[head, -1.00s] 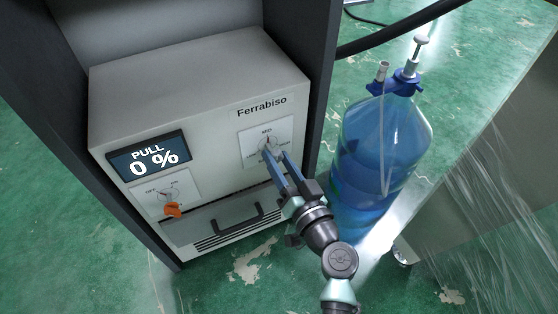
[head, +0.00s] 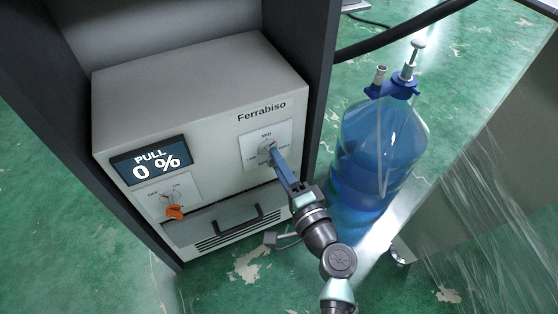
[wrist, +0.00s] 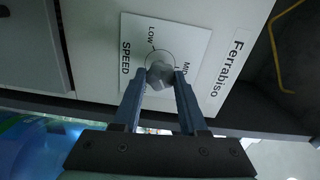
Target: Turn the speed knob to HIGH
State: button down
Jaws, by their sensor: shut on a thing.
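The speed knob (wrist: 159,75) is a grey, faceted knob on a white dial plate (head: 283,135) at the upper right of the machine front. In the wrist view the plate appears turned sideways, with SPEED, LOW and part of MID readable. The HIGH mark is hidden or unreadable there. My gripper (wrist: 161,78) is shut on the knob, one finger on each side. In the head view my gripper (head: 273,152) reaches the dial from the lower right, its fingers nearly in line. I cannot clearly tell where the knob points.
The machine (head: 200,85) has a display (head: 150,160) reading PULL 0 %. An orange OFF/ON switch (head: 175,212) and a drawer handle (head: 238,219) are on its front. A blue bottle (head: 375,150) stands close to the right of my arm.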

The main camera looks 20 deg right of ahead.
jog(key=m+p, duration=0.5)
jog(key=m, duration=0.7)
jog(key=shift+f, duration=0.15)
jog(key=shift+m, duration=0.3)
jog(key=shift+c, duration=2.2)
grip_release()
jog(key=shift+s, duration=0.1)
jog(key=s+p, duration=0.3)
jog(key=s, duration=1)
jog(key=shift+d+p, duration=0.2)
jog(key=shift+p, duration=0.2)
